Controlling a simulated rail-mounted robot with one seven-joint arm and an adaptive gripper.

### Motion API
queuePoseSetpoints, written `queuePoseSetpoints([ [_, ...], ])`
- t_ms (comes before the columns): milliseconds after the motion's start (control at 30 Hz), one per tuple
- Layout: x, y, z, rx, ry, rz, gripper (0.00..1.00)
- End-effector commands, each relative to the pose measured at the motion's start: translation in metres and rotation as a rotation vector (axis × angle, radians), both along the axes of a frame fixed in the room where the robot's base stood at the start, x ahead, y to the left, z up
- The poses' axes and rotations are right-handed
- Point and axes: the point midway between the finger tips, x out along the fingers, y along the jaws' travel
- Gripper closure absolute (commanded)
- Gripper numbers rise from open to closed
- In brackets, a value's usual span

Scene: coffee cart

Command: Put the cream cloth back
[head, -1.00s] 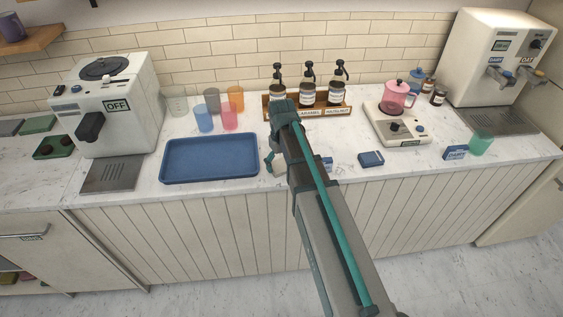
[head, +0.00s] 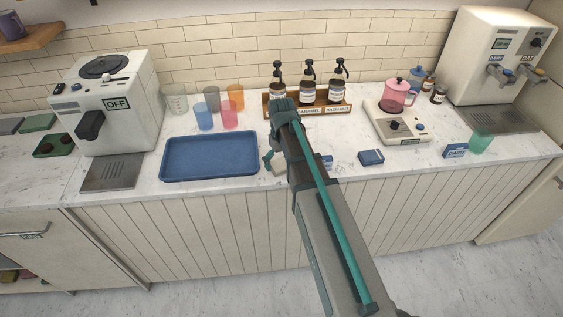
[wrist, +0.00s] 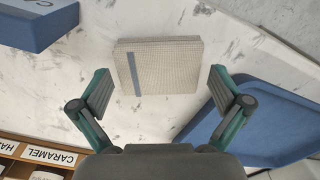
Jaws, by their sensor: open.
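The cream cloth (wrist: 178,62) lies folded and flat on the marble counter in the wrist view, with a blue-grey stripe along one side. My gripper (wrist: 159,92) is open, with its two fingers apart at the near edge of the cloth. The cloth appears roughly centred between the fingers, and neither finger visibly touches it. In the head view my gripper is over the front of the counter, and my arm hides most of the cloth; only a small pale part (head: 279,170) shows beside a finger.
A blue tray (head: 210,176) lies just left of my gripper. A blue block (head: 371,157) lies to the right. Behind stand the syrup rack (head: 335,110) with pump bottles and several coloured cups. A coffee machine (head: 118,120) is at left, a small scale-like device (head: 405,139) at right.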

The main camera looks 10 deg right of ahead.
Motion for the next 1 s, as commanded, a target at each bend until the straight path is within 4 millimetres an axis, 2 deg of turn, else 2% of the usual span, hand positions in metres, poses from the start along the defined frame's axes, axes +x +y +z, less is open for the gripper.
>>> queuePoseSetpoints([
  [167, 0.001, 0.0, 0.016, 0.0, -0.003, 0.0, 0.0],
  [700, 0.001, 0.0, 0.101, 0.0, -0.002, 0.0, 0.0],
  [1000, 0.0, 0.0, 0.119, 0.0, 0.0, 0.0, 0.0],
])
